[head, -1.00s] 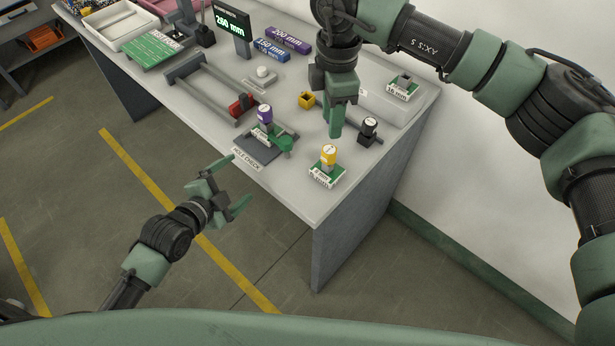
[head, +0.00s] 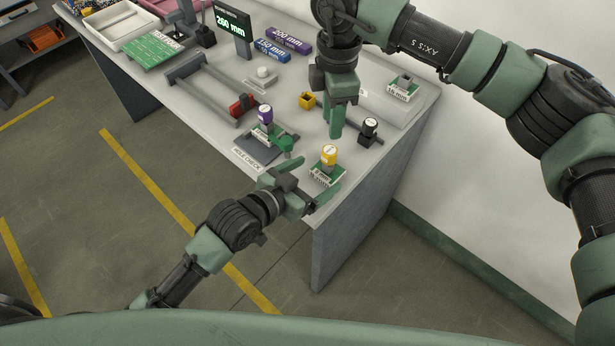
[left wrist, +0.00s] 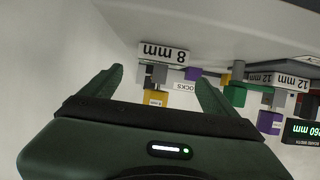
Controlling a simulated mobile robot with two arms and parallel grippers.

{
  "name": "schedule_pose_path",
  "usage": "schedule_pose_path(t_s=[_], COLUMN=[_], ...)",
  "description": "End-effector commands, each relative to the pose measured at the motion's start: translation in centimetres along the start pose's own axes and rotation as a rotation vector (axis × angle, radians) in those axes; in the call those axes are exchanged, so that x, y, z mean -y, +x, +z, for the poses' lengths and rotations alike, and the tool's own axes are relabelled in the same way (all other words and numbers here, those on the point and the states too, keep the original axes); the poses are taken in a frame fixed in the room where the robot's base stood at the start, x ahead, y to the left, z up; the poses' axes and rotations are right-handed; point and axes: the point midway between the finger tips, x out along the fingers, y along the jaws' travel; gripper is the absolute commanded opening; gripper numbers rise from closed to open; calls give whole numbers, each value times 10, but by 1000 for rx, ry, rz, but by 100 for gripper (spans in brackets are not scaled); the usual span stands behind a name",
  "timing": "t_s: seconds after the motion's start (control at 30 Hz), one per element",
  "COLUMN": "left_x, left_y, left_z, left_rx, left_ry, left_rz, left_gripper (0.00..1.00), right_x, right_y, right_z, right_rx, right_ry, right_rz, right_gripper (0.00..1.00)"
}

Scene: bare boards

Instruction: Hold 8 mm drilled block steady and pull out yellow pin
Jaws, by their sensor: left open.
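The 8 mm drilled block (head: 322,179), with its white label, sits near the table's front right corner. The yellow pin (head: 330,153) stands upright in it. My left gripper (head: 314,178) is open and reaches in from the front, its fingers spread towards the block. In the left wrist view, which is upside down, the 8 mm label (left wrist: 163,53) and yellow pin (left wrist: 155,98) appear between the fingertips; contact cannot be told. My right gripper (head: 337,118) points down above the table, behind the yellow pin and apart from it. Its finger gap is hidden.
A purple pin (head: 265,113) and a green knob (head: 286,145) stand at the fixture left of the block. A black pin (head: 370,127) and a hollow yellow block (head: 306,100) are behind. A 16 mm block (head: 404,88) sits near the wall.

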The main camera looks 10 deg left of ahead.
Motion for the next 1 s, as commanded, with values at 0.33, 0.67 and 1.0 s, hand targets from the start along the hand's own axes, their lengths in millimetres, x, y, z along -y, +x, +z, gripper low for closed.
schedule_pose_path(t_s=[0.33, 0.67, 1.0], left_x=[0, 0, 1], left_y=[50, 59, 59], left_z=[-1, 0, 0], left_rx=[-1, -1, -1], left_ry=[3, 4, 4], left_rz=[-1, -1, -1], left_gripper=[89, 89, 21], right_x=[0, 0, 0], right_y=[0, 0, 0], right_z=[0, 0, 0], right_rx=[0, 0, 0], right_ry=[0, 0, 0], right_rz=[0, 0, 0], right_gripper=[36, 36, 36])
